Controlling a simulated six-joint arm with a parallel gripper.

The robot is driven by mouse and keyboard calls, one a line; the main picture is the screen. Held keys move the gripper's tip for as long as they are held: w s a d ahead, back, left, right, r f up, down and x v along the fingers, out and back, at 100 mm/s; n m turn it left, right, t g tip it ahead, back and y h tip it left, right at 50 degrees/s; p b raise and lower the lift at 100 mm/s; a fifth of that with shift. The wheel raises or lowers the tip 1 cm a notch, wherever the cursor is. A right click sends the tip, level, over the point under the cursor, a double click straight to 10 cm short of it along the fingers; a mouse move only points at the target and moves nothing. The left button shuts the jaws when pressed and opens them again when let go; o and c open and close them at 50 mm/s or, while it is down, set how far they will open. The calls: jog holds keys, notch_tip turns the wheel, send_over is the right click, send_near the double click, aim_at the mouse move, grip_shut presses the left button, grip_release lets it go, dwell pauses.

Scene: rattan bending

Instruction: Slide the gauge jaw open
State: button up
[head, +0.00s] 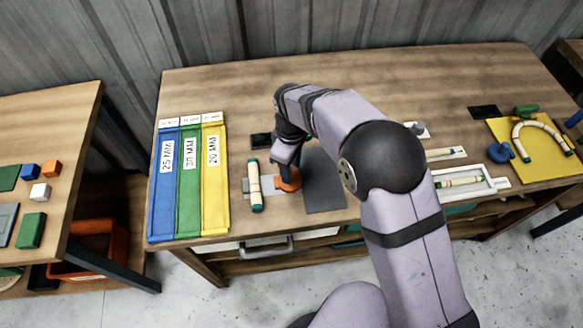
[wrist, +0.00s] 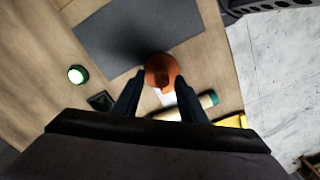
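The gauge's orange jaw knob (head: 289,182) is low under my gripper (head: 287,175) in the head view, at the right end of a flat grey gauge bar (head: 272,185). In the wrist view the orange knob (wrist: 160,66) shows between my two fingertips (wrist: 161,77), one on each side. I cannot tell whether the fingers press on it or stand just clear. A cream rattan piece with green ends (head: 255,186) lies across the gauge left of the knob. In the wrist view the rattan (wrist: 190,107) is partly hidden by my right-hand finger.
A dark grey mat (head: 323,190) lies just right of the knob. Blue, green and yellow (head: 214,190) labelled trays stand at left. A white tray (head: 487,182) and a yellow board (head: 505,130) with a bent rattan arch are at right. The table's front edge is near.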

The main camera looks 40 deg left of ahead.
jog(key=shift+r+b, duration=1.05)
jog(key=shift+r, duration=2.2)
